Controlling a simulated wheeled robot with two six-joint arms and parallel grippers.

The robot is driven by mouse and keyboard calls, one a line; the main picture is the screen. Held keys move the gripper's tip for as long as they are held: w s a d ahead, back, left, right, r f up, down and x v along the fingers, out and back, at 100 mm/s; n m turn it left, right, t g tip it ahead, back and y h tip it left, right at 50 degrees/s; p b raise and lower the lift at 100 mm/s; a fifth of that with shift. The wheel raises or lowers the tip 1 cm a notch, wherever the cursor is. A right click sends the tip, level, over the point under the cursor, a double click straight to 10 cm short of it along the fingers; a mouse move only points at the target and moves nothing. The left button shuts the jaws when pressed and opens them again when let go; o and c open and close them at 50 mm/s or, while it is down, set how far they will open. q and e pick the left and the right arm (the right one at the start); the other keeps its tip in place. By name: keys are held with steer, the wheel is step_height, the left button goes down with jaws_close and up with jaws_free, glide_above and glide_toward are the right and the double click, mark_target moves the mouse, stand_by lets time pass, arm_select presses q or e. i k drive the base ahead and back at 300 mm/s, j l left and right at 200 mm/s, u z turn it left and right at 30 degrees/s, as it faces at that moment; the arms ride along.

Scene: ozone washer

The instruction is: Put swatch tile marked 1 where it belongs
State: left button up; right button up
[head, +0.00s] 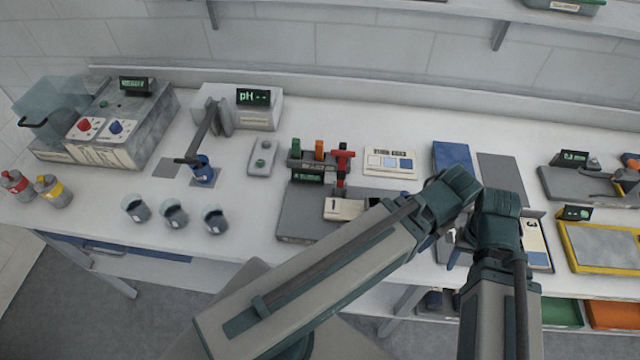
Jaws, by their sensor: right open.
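The swatch tile marked 1 (345,208) is a pale tile with a dark end. It lies on the grey base plate (298,218) of a small tester with a lit display, below its red and black upright.
A card with coloured squares (390,163), a blue pad (452,158) and a dark grey pad (503,175) lie behind my arm. Several cups (174,214) stand left.

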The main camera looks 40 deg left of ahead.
mark_target(336, 209)
steer(key=z, duration=0.25)
steer(key=k+j, duration=0.9)
steer(key=k, duration=0.15)
steer(key=j, duration=0.85)
steer(key=k, duration=0.1)
